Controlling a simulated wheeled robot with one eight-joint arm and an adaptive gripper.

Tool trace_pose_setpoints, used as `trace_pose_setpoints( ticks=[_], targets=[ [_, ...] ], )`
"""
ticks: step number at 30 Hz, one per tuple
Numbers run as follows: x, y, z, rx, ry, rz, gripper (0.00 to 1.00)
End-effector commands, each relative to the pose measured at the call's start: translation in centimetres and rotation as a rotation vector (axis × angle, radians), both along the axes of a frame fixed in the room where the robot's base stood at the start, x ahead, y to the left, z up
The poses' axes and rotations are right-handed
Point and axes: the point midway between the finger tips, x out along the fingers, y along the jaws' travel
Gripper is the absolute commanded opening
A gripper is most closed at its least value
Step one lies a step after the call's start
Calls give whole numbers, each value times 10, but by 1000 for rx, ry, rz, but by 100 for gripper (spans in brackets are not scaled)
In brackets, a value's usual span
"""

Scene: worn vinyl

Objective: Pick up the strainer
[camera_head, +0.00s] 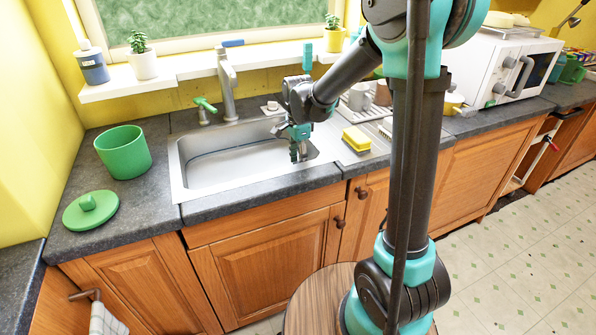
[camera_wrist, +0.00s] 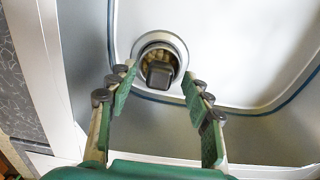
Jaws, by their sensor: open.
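The strainer (camera_wrist: 160,74) sits in the drain hole of the sink, with a dark square knob on top and a metal ring around it in the wrist view. My gripper (camera_wrist: 158,82) is open above it, with one green finger on each side of the knob and no clear contact. In the head view my gripper (camera_head: 299,152) reaches down into the right end of the steel sink (camera_head: 205,172). The strainer is hidden in the head view.
A yellow sponge (camera_head: 356,138) lies right of the sink. A faucet (camera_head: 227,85) stands behind it. A green pot (camera_head: 124,152) and a green lid (camera_head: 91,210) are on the left counter. The sink's near wall is close to my gripper.

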Motion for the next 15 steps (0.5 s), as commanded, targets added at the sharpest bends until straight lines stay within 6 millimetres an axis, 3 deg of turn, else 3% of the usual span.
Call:
trace_pose_setpoints(
  ticks=[10, 15],
  targets=[
    [0, 0, -10, 0, 0, 0, 50],
    [0, 0, -10, 0, 0, 0, 31]
  ],
)
